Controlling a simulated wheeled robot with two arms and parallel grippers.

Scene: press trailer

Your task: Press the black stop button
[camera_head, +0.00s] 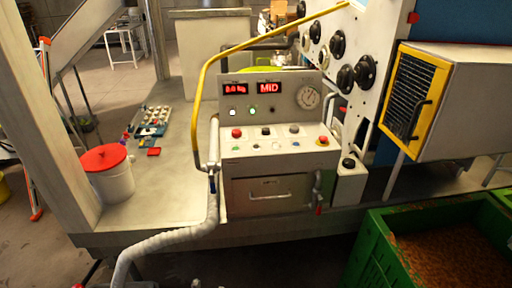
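The control console (266,115) stands in the middle of the head view, with lit red displays and a round gauge on its upright face. A red button on a yellow base (323,140) is at the panel's right end. Another black knob or button (349,162) tops the low box right of the console. I cannot read labels telling which is the stop button. Neither gripper is in view.
A yellow rail (203,100) arches over the console. A ribbed pale hose (180,238) runs along its front left. A white bucket with red lid (110,173) stands left. A green crate (378,255) is front right, below a yellow-framed box (415,90).

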